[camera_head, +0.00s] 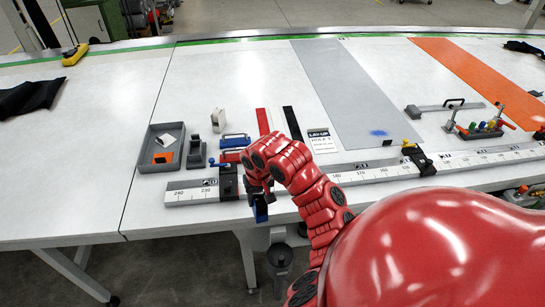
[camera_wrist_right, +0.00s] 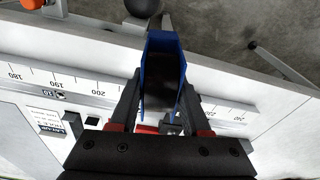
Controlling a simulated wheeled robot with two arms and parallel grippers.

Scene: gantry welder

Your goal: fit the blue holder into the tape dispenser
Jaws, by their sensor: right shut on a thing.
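My right gripper (camera_head: 258,196) hangs at the front edge of the table, shut on the blue holder (camera_head: 261,212). In the right wrist view the blue holder (camera_wrist_right: 151,68) is an open-ended blue frame with a dark inside, gripped between the two black fingers (camera_wrist_right: 160,108). No tape dispenser can be named with certainty. A small grey upright piece (camera_head: 195,152) and a pale one (camera_head: 218,120) stand left of the gripper, apart from it. My left gripper is not in view.
A long ruler rail (camera_head: 355,174) with black stops runs along the front edge. A grey tray (camera_head: 148,160) with small parts stands at left. A blue-handled tool (camera_head: 234,141) and red and black strips lie behind the gripper. The grey mat (camera_head: 345,90) is mostly clear.

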